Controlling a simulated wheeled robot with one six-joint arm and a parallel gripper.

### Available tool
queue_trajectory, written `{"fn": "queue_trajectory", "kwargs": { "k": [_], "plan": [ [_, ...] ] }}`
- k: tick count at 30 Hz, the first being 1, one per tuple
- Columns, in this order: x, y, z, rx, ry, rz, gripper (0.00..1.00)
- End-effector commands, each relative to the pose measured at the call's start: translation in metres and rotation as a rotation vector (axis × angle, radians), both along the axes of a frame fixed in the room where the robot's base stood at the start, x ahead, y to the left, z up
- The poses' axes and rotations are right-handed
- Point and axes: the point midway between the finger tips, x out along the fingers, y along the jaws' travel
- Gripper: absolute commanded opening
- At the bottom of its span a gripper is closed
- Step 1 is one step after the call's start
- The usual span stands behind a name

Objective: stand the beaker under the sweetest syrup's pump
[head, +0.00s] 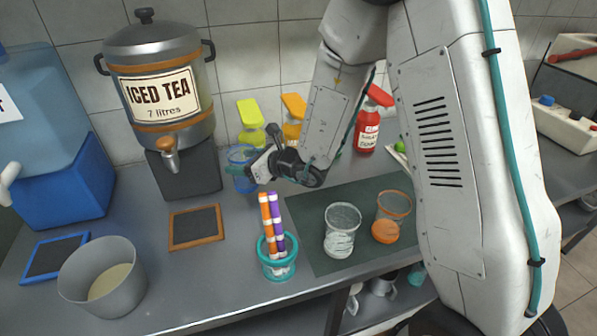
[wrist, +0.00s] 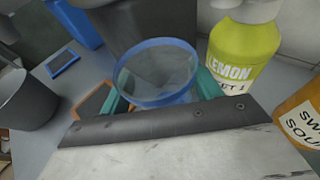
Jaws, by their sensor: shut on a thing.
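A clear beaker with a blue rim (head: 243,153) is between the teal finger pads of my gripper (head: 243,170). The wrist view shows the beaker (wrist: 155,75) from above, upright or nearly so; its base is hidden. My gripper (wrist: 158,90) is shut on it. A yellow-green syrup bottle (head: 250,118) stands just behind the beaker. In the wrist view this lemon bottle (wrist: 240,50) is right beside it, its label partly readable. An orange bottle (head: 293,107) is to its right, its label (wrist: 306,122) cut off. A red bottle (head: 368,135) stands farther right, its label too small to read.
An iced tea urn (head: 160,65) stands left of the beaker. A white-rimmed beaker (head: 342,228) and an orange-rimmed beaker (head: 394,208) stand on a dark mat (head: 310,255). A teal cup with striped sticks (head: 278,262), a grey pot (head: 100,275) and small framed boards (head: 196,227) occupy the front.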

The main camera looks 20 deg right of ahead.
Motion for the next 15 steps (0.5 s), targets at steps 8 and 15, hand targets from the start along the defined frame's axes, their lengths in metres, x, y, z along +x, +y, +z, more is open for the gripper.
{"fn": "queue_trajectory", "kwargs": {
  "k": [8,15],
  "plan": [
    [0.004,-0.049,0.0,0.001,-0.001,0.01,0.41],
    [0.01,-0.112,0.0,0.0,-0.002,0.013,0.41]
  ]
}}
